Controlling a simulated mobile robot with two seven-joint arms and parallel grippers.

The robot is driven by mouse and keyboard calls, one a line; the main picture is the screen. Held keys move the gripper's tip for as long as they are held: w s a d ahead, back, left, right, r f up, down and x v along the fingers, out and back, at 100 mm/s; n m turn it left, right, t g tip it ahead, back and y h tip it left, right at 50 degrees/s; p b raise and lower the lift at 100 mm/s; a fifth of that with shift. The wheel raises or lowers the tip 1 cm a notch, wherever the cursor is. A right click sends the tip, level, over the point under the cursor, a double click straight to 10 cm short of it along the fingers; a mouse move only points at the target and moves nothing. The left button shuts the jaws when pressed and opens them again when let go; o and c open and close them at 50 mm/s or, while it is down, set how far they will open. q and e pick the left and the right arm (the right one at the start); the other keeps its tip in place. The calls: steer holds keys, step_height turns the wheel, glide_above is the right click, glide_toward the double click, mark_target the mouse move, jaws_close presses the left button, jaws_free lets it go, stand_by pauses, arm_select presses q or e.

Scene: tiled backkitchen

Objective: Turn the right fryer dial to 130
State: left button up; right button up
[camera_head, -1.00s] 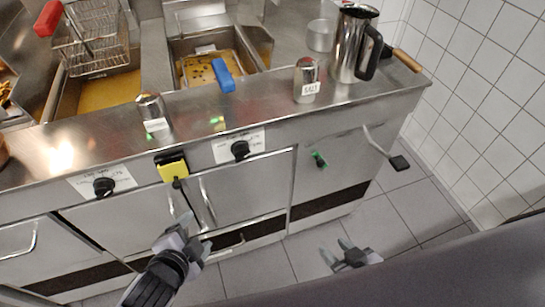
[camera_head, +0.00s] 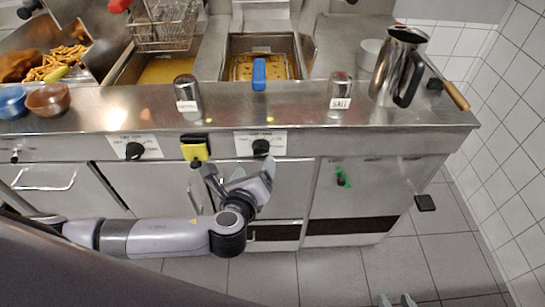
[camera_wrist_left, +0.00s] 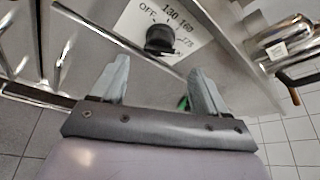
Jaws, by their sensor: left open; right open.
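The right fryer dial (camera_head: 261,147) is a black knob on a white label (camera_head: 277,140) on the counter's front panel. In the left wrist view the dial (camera_wrist_left: 160,38) lies beyond the fingertips, roughly between them. Its label shows OFF, 130, 160 and what looks like 175. I cannot tell where the dial points. My left gripper (camera_head: 238,168) is open and empty, just in front of and below the dial; its spread fingers (camera_wrist_left: 158,66) appear apart from it. My right gripper (camera_head: 397,301) is open at the bottom edge, mostly out of frame.
The left fryer dial (camera_head: 135,151) and a yellow-black switch (camera_head: 195,149) are on the same panel. A salt shaker (camera_head: 340,92), a metal jug (camera_head: 399,67) and a blue-handled basket (camera_head: 259,75) are above. Door handles (camera_head: 195,190) stick out below. The floor in front is clear.

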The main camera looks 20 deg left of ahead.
mark_target(260, 155)
arm_select(q)
steer(key=shift+x, duration=3.5)
steer(key=c, duration=1.1)
